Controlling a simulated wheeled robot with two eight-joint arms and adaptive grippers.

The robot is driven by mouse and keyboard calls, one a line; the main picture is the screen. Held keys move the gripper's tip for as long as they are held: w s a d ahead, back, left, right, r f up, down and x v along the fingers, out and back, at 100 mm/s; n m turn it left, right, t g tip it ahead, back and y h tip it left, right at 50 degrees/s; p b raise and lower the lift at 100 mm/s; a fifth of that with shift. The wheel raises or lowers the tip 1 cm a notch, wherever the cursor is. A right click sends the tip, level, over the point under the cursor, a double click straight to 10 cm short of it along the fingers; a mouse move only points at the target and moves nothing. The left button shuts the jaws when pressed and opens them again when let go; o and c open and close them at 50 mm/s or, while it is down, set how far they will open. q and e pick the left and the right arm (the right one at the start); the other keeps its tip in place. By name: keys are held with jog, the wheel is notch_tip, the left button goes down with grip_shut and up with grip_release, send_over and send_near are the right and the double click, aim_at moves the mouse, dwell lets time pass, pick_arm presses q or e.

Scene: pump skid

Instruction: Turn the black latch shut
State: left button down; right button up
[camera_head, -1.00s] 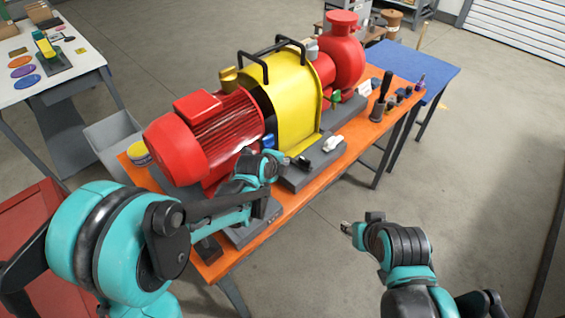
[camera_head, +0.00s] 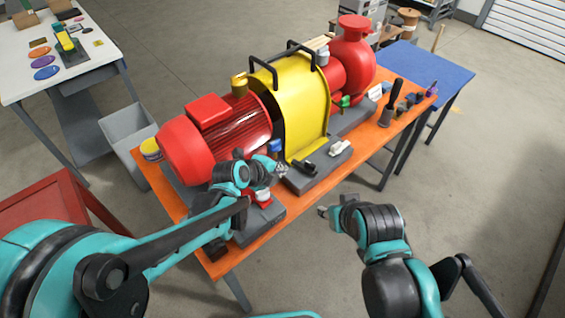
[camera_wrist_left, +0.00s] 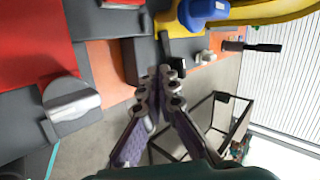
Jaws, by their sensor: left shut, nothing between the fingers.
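The black latch (camera_head: 303,163) sits on the grey base at the foot of the yellow guard (camera_head: 303,105). In the left wrist view, the black latch (camera_wrist_left: 177,66) shows just beyond my fingertips, partly covered by them. My left gripper (camera_head: 282,173) is a little left of the latch and apart from it in the head view. In the left wrist view, my left gripper (camera_wrist_left: 163,78) has its fingers together, with nothing between them. My right gripper (camera_head: 326,212) hangs off the table's front side, away from the latch; its opening is too small to judge.
A white latch (camera_head: 339,148) lies right of the black one. A blue knob (camera_wrist_left: 208,10) is close by. A red and white part (camera_head: 262,198) stands below my left wrist. The red motor (camera_head: 215,135) is behind. The orange table (camera_head: 365,140) has a narrow clear front strip.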

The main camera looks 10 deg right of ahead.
aim_at(298, 164)
pick_arm(q)
jog(key=b+x, duration=0.3)
jog(key=x, duration=0.6)
jog(key=shift+f, duration=0.1)
jog(key=shift+w+d+f, duration=0.1)
jog(key=shift+w+f, duration=0.05)
jog(key=shift+w+d+b, duration=0.2)
jog(key=shift+w, duration=0.25)
jog(key=shift+w+d+b, duration=0.2)
jog(key=shift+w, duration=0.25)
